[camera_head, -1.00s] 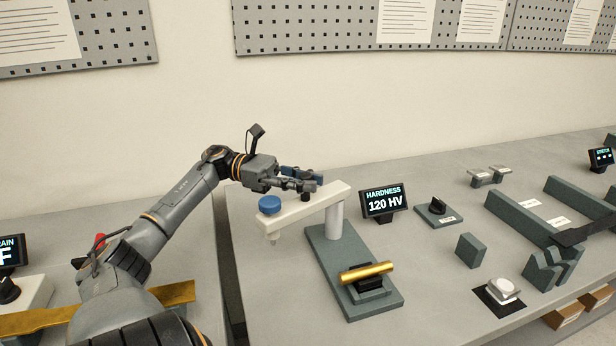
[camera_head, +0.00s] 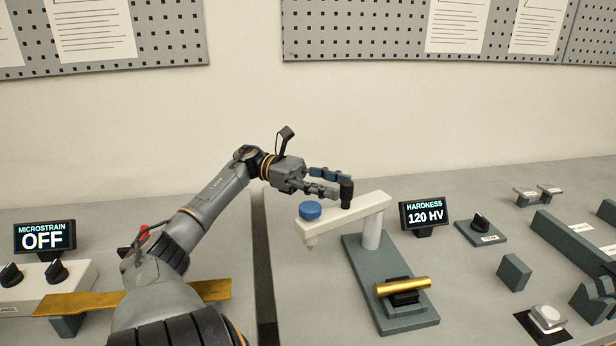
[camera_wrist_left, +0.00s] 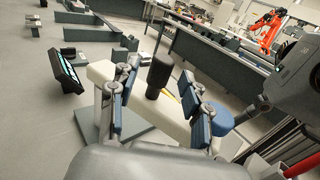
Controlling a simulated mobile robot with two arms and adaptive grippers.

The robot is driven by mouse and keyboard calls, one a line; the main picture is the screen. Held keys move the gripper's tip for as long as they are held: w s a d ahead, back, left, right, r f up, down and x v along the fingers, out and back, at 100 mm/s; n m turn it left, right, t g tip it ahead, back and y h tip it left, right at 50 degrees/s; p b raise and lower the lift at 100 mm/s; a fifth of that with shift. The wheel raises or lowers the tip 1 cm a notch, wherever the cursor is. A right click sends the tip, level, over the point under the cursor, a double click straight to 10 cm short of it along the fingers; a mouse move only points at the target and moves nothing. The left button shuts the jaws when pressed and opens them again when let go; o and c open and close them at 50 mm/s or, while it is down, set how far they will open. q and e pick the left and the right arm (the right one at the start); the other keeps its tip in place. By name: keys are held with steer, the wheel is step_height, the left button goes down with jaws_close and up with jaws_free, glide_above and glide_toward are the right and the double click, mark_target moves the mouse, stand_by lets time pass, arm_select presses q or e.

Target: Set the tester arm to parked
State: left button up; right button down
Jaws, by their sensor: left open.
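The tester arm (camera_head: 335,220) is a white beam on a white post (camera_head: 371,232), with a blue cap (camera_head: 310,210) and pointed tip at its free end. It points left, with its tip clear of the grey base (camera_head: 365,262). A gold bar (camera_head: 403,287) rests on a black holder on that base, away from the tip. An upright black handle (camera_head: 346,193) stands on the beam. My left gripper (camera_head: 343,183) is open at the handle. The left wrist view shows the handle (camera_wrist_left: 159,75) between its spread fingers (camera_wrist_left: 160,100). My right gripper is out of view.
A hardness display (camera_head: 424,214) reading 120 HV stands right of the post, with a black knob (camera_head: 480,222) beyond. A microstrain display (camera_head: 45,238) reading OFF is at left. Grey blocks (camera_head: 513,272) stand at right. A dark gap (camera_head: 264,270) separates the benches.

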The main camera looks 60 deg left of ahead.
arm_select(q)
steer(key=v, duration=0.9)
steer(key=shift+r, duration=0.1)
